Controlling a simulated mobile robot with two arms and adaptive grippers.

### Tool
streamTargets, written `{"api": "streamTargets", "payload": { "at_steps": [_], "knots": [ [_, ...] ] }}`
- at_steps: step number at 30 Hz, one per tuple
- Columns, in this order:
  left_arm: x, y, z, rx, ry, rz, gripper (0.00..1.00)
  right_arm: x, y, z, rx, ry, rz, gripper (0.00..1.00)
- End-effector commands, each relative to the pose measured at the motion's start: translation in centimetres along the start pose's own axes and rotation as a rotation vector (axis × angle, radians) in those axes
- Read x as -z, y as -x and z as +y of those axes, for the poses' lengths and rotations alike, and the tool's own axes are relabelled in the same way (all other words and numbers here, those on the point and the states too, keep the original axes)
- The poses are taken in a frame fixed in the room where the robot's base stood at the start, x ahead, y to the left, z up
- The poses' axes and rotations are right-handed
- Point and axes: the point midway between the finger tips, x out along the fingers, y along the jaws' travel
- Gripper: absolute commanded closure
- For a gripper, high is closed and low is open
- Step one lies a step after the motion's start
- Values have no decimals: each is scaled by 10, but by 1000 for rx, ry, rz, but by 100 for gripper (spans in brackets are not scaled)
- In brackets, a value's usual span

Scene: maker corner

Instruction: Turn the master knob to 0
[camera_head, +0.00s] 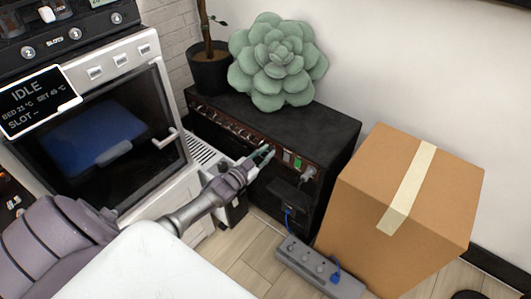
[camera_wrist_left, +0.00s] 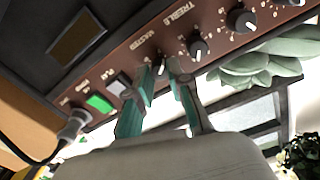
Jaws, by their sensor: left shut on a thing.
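The amplifier (camera_head: 318,130) is a black box with a reddish-brown control panel along its front. My left gripper (camera_head: 262,154) is at that panel, left of the green switch. In the left wrist view, the master knob (camera_wrist_left: 161,67) is small and dark with a pale mark, beside the MASTER label. The teal fingers of my left gripper (camera_wrist_left: 163,74) stand on either side of the knob, shut on it. The fingers hide part of the knob and its scale, so I cannot read its setting. My right gripper is not in view.
The green switch (camera_wrist_left: 98,103) and a plugged-in cable (camera_wrist_left: 74,122) are beside the master knob; the treble knob (camera_wrist_left: 198,48) is on its other side. A cardboard box (camera_head: 405,195) stands right of the amplifier, and a power strip (camera_head: 318,266) lies on the floor in front.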

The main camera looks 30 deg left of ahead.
Motion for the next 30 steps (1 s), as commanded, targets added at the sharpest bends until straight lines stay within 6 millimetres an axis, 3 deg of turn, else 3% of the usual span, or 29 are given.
{"api": "streamTargets", "payload": {
  "at_steps": [15, 30],
  "knots": [
    [-2, 1, 0, -2, 376, 7, 100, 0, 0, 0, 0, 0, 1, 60],
    [-2, 1, 0, -2, 470, 10, 100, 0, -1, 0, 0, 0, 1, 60]
  ]
}}
